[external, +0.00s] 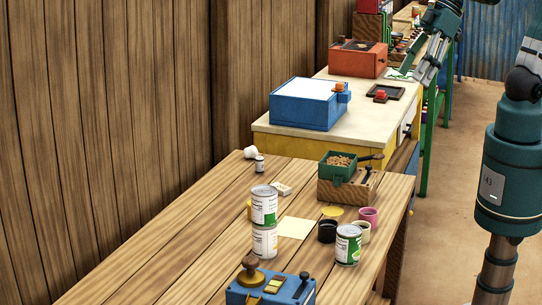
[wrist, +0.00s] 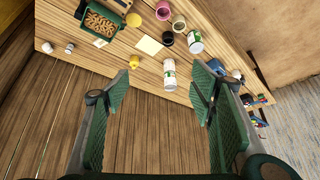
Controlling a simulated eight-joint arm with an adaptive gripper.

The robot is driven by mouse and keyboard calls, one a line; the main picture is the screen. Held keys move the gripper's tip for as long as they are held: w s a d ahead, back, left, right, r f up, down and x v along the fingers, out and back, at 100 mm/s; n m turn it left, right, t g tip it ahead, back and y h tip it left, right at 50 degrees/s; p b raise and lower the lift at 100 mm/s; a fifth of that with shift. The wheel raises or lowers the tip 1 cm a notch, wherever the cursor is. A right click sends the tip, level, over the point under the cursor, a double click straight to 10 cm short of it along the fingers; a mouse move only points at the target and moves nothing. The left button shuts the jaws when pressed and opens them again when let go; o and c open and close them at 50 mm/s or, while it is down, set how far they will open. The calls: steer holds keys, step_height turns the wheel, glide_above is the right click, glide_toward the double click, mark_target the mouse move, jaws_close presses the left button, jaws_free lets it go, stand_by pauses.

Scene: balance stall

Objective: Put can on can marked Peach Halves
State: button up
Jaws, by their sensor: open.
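A can with a white and green label (external: 264,203) stands upright on a second, paler-labelled can (external: 264,242) on the wooden table. A third can with a green label (external: 348,246) stands alone to their right. In the wrist view the stack (wrist: 169,76) shows between the fingers, farther off, and the lone can (wrist: 195,43) lies above and right of it. The label words are too small to read, so I cannot tell which is Peach Halves. My gripper (external: 425,72) is raised in the upper right, away from the cans, open and empty; its spread fingers flank the wrist view (wrist: 163,84).
Black (external: 327,231), cream (external: 363,232) and pink (external: 369,216) cups stand close to the lone can. A yellow sheet (external: 296,228) lies beside the stack. A green box of brown pieces (external: 343,168) stands behind. A blue device (external: 270,288) stands in front.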

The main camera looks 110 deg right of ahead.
steer(key=s+f+n, duration=0.1)
steer(key=s+f, duration=0.2)
steer(key=s, duration=0.6)
steer(key=shift+f+t, duration=0.15)
steer(key=shift+t, duration=0.25)
steer(key=shift+f, duration=0.1)
